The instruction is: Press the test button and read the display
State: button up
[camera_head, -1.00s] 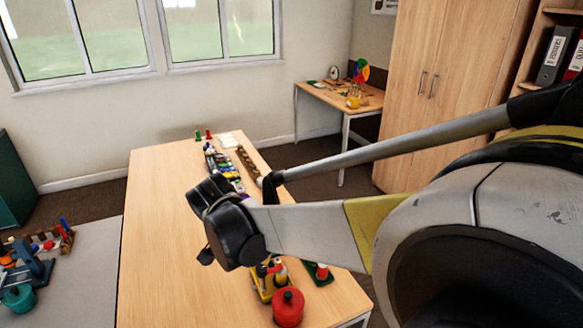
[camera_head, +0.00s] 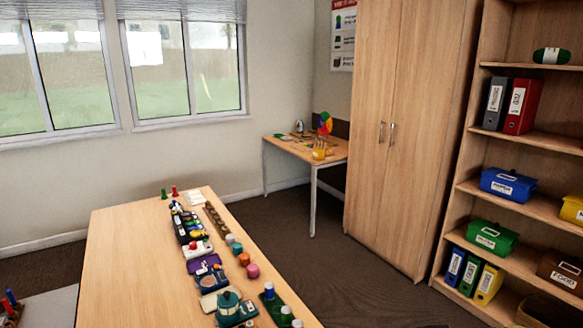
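My gripper and arm are not in view. A long wooden table (camera_head: 125,265) carries a row of small devices and objects along its right part. Among them are a purple item (camera_head: 205,266), a teal rounded item (camera_head: 229,304) at the near end and a dark multi-coloured item (camera_head: 187,225) farther back. I cannot make out a test button or a readable display on any of them at this size. The near end of the table is cut off by the bottom edge.
The table's left part is bare. A side desk (camera_head: 285,146) with small items stands at the back wall beside a tall wooden cabinet (camera_head: 408,130). An open shelf (camera_head: 535,140) with binders and boxes stands at the right. Dark floor (camera_head: 350,285) lies clear between table and cabinet.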

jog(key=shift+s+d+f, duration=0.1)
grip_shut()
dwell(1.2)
